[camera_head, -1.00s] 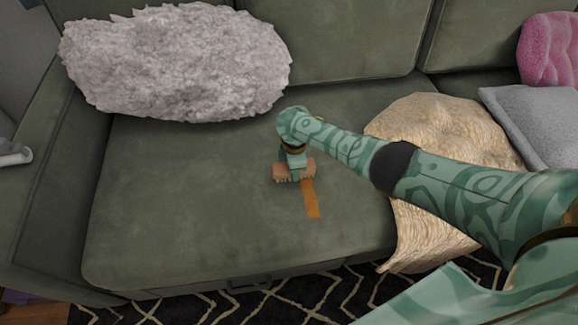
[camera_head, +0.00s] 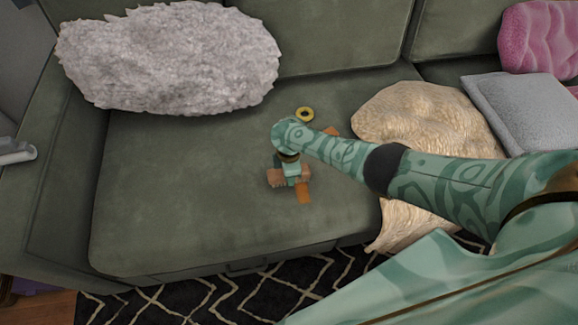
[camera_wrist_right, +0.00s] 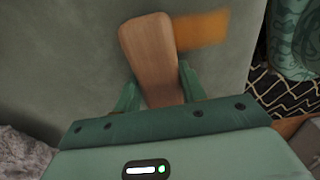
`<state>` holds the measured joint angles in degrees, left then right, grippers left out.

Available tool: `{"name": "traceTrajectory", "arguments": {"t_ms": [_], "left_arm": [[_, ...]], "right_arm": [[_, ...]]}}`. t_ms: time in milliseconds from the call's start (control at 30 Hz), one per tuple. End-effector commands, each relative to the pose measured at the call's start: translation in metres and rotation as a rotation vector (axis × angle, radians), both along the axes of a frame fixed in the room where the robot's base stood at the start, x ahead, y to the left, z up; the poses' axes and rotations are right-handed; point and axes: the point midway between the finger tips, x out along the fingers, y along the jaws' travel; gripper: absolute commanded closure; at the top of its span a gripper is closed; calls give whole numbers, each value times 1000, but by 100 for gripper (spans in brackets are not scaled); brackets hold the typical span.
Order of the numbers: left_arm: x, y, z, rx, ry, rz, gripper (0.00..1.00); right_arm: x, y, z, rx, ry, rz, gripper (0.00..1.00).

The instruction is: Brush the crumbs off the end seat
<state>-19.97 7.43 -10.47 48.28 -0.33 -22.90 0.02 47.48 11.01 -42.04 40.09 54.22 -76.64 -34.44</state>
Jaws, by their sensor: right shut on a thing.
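My right gripper (camera_head: 290,176) is over the front half of the green end seat (camera_head: 180,190). It is shut on a wooden brush (camera_wrist_right: 149,48), which shows between the two fingers in the right wrist view (camera_wrist_right: 157,85). The brush's bristles are hidden; I cannot tell if they touch the seat. An orange strip (camera_head: 304,195) shows just in front of the brush, partly covered; it is blurred in the right wrist view (camera_wrist_right: 201,30). A yellow ring (camera_head: 304,114) and another orange piece (camera_head: 331,131) lie farther back. I see no fine crumbs. My left gripper is out of view.
A fluffy grey pillow (camera_head: 165,55) leans at the back left. A cream throw (camera_head: 425,125) lies right of the seat, with grey (camera_head: 525,105) and pink (camera_head: 540,38) cushions beyond. The sofa arm (camera_head: 60,190) bounds the left. A patterned black rug (camera_head: 240,300) is in front.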

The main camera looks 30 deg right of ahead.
Motion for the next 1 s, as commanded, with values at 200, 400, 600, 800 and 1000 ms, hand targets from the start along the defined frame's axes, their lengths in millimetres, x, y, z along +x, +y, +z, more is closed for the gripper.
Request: {"name": "traceTrajectory", "arguments": {"t_ms": [200,400,600,800,1000], "left_arm": [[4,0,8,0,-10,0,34],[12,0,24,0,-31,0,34],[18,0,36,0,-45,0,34],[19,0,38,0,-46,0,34],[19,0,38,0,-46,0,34]], "right_arm": [[-10,3,2,1,2,0,81],[-34,9,4,2,3,-1,81],[-54,14,3,2,2,-1,81],[-60,15,0,1,2,0,81],[-60,15,0,0,1,0,81]]}}
